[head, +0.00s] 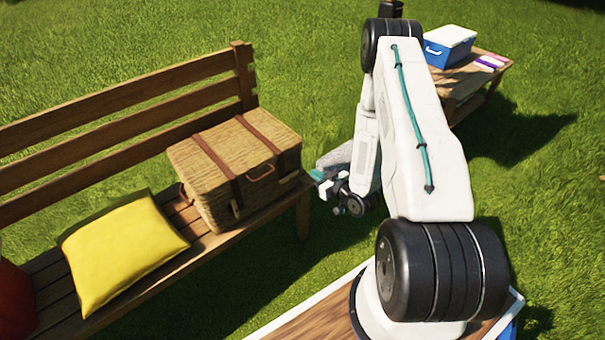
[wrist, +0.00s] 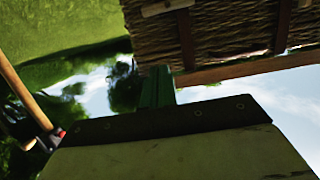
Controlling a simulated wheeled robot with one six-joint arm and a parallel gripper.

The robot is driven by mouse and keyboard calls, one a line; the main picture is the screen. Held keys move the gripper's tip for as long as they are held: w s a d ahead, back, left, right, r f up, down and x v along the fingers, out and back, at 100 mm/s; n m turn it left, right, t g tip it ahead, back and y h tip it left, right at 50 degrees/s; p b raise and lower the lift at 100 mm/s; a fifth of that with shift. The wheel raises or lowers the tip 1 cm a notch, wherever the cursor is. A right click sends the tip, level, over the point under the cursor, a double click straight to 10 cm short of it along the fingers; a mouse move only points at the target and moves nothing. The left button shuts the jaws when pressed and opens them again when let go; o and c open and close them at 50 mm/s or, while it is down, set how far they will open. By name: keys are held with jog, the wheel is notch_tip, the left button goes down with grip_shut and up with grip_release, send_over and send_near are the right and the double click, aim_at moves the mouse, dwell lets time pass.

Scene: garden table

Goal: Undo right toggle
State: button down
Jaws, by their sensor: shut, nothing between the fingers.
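A wicker basket (head: 225,185) with a closed lid and two brown leather straps stands on the wooden bench. The right strap (head: 262,140) runs over the lid and down the front. A small pale piece, apparently the right toggle (head: 290,178), shows at the front right. My gripper (head: 318,176) is just right of the basket, apart from it in the head view, its tips partly hard to make out. In the wrist view the gripper (wrist: 157,80) is shut and empty below the basket (wrist: 230,30), with a pale toggle-like piece (wrist: 165,7) at the top edge on a strap.
The bench (head: 215,240) carries a yellow cushion (head: 120,250) left of the basket and a partly seen red one (head: 15,300). A low wooden table (head: 462,85) with a blue and white cooler (head: 450,47) stands at the back right. Open grass lies between.

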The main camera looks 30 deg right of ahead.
send_over(289, 177)
jog(key=s+d, duration=0.3)
jog(key=d, duration=0.1)
jog(key=shift+w+a+f, duration=0.1)
jog(key=shift+a+f, duration=0.05)
jog(key=shift+f, duration=0.4)
jog(key=shift+w+a+f, duration=0.1)
jog(key=shift+f, duration=0.45)
jog(key=f, duration=0.3)
jog(key=shift+w+f, duration=0.1)
jog(key=shift+w, duration=0.2)
jog(key=shift+f, duration=0.5)
